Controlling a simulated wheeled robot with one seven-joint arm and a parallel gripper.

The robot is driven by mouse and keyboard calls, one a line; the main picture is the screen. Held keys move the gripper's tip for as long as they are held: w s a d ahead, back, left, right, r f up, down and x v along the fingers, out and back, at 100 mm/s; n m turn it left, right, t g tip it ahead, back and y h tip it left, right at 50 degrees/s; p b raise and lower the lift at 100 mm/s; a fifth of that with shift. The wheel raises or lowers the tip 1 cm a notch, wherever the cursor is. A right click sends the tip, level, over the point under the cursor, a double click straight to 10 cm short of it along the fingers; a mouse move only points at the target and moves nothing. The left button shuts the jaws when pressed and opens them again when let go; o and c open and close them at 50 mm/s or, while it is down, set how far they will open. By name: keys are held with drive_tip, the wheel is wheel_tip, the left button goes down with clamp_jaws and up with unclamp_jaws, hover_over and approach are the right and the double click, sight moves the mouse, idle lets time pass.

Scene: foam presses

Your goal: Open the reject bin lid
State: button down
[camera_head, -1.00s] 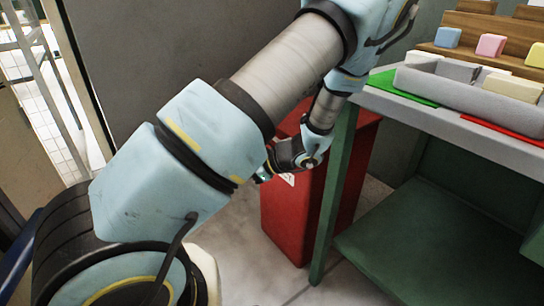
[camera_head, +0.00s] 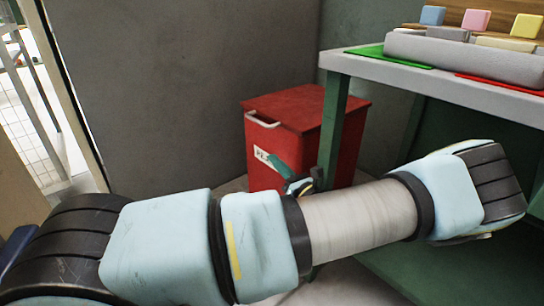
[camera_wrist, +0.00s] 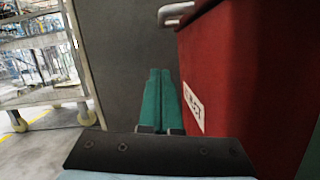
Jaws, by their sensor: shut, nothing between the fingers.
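The red reject bin (camera_head: 345,150) stands on the floor, partly behind a green table leg. Its red lid (camera_head: 305,103) lies flat and closed, with a pale handle (camera_head: 262,121) at its front left edge. My gripper (camera_head: 277,163) is in front of the bin's labelled face, below the handle; my arm hides part of the bin's lower side. In the wrist view the green fingers of my gripper (camera_wrist: 160,85) are together and empty, left of the red bin wall (camera_wrist: 240,90). The handle (camera_wrist: 176,14) shows above and beyond the fingertips, apart from them.
The grey workbench (camera_head: 440,80) with green legs stands right of the bin and overhangs near the lid. It bears a grey tray (camera_head: 465,60), coloured foam blocks, and green and red mats. A dark grey wall (camera_head: 190,80) stands behind; the space left of the bin is clear.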

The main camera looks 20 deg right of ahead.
drive_tip(key=w+a+r+b, duration=0.1)
drive_tip(key=w+a+r, duration=0.1)
drive_tip(key=w+r, duration=0.3)
drive_tip(key=shift+w+a+r, duration=0.15)
drive_tip(key=shift+w+r, duration=0.25)
drive_tip(key=shift+w, duration=0.95)
drive_tip(key=shift+r, duration=0.1)
wheel_tip(320, 180, up, 16)
drive_tip(key=d+m+h+p, duration=0.1)
drive_tip(key=m+p, duration=0.2)
drive_tip(key=p, duration=1.2)
drive_tip(key=shift+w+d+m+p, duration=0.3)
drive_tip(key=shift+w+d+p, duration=0.1)
drive_tip(key=shift+w, duration=0.05)
